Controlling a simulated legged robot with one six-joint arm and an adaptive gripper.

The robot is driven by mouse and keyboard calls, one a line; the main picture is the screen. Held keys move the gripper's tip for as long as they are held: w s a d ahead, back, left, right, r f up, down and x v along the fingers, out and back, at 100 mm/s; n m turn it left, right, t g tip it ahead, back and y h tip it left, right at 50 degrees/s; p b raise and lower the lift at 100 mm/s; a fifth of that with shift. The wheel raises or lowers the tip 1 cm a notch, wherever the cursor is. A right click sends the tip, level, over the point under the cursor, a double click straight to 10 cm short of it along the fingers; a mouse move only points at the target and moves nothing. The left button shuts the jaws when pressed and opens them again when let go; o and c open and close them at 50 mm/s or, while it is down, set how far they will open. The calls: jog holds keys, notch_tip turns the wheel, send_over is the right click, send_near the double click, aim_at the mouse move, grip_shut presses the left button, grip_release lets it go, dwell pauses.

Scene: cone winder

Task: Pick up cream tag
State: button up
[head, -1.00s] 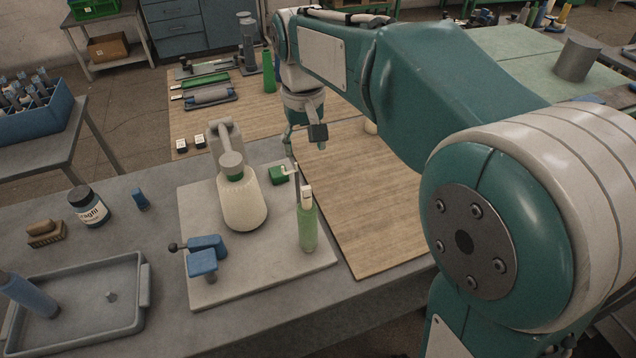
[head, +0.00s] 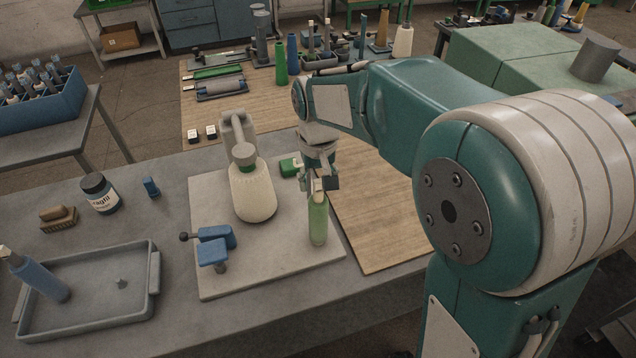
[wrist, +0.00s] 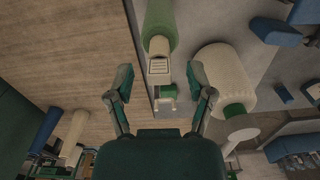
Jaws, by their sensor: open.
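The cream tag (head: 318,187) sits at the top of the upright green bobbin (head: 318,220) on the pale board. In the wrist view the tag (wrist: 159,66) shows dark printed lines and lies between and slightly beyond my fingertips, at the end of the green bobbin (wrist: 160,22). My gripper (head: 323,181) is right at the tag in the head view and partly covers its upper part. In the wrist view my gripper (wrist: 160,84) is open, with one finger on each side of the tag and visible gaps to both. I cannot tell whether anything touches.
A large cream cone (head: 254,192) stands close left of the bobbin, under a grey winder arm (head: 235,130). A green block (head: 290,167) is just behind. A blue clamp (head: 214,245) is at the board's front left. Bare wood (head: 378,215) lies to the right.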

aim_at(317, 180)
jog(key=shift+a, duration=0.2)
jog(key=c, duration=0.4)
jog(key=shift+d, duration=0.2)
jog(key=c, duration=0.4)
jog(key=shift+d, duration=0.1)
jog(key=shift+r, duration=0.4)
notch_tip(317, 180, up, 2)
jog(key=shift+r, duration=0.25)
jog(key=shift+s+a+r, duration=0.1)
jog(key=shift+s+r, duration=2.05)
jog(key=shift+s, duration=0.2)
jog(key=shift+s+a+r, duration=0.15)
jog(key=shift+s+r, duration=1.95)
jog(key=shift+s, duration=0.25)
jog(key=shift+s+a+r, duration=0.1)
jog(key=shift+s+r, duration=2.05)
jog(key=shift+s, duration=0.2)
